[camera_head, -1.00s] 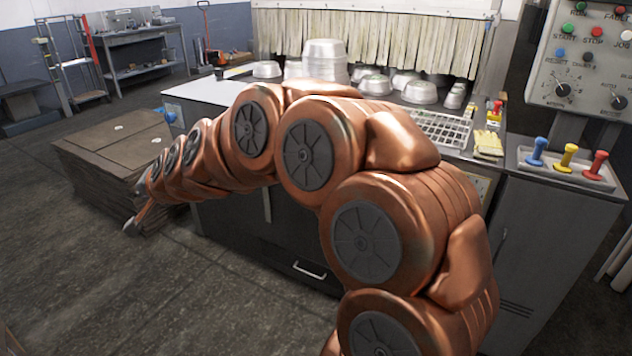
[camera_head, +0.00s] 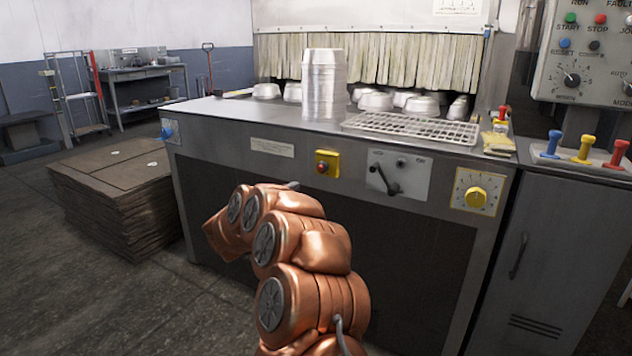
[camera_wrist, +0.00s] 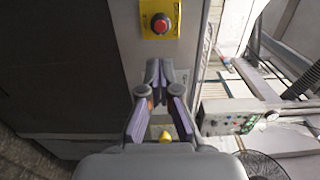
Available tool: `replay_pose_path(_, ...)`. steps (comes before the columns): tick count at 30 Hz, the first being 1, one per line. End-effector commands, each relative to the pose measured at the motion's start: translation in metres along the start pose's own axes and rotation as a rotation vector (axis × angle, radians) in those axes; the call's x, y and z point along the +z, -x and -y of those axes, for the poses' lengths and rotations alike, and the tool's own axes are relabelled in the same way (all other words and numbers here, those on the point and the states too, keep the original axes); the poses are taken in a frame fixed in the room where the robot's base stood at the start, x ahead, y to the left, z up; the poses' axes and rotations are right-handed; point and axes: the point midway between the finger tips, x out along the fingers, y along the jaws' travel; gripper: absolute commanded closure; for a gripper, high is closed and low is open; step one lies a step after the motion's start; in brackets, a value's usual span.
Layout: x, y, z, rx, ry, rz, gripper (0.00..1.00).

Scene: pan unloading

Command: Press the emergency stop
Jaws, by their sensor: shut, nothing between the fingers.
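The emergency stop is a red button (camera_head: 322,168) on a yellow box (camera_head: 333,158), on the front of the grey machine below its top. In the wrist view the red button (camera_wrist: 160,24) and its yellow plate (camera_wrist: 149,31) show at the top, beyond my fingertips. My gripper (camera_wrist: 160,72) is shut and empty, its fingertips together, with a visible gap in the picture between tips and button. Their distance in depth is hard to tell. In the head view my arm hides most of the gripper.
On the machine top stand a stack of metal pans (camera_head: 324,88) and a wire rack (camera_head: 415,128). Stacked brown boards (camera_head: 115,185) lie at left. Open floor is in front.

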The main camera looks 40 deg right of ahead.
Motion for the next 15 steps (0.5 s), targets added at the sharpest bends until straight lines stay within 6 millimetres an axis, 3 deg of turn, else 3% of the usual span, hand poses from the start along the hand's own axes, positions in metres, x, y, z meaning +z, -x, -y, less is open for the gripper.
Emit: replay_pose_path(15,-0.0024,-0.0097,-0.0009,-0.003,-0.002,-0.01,1.0)
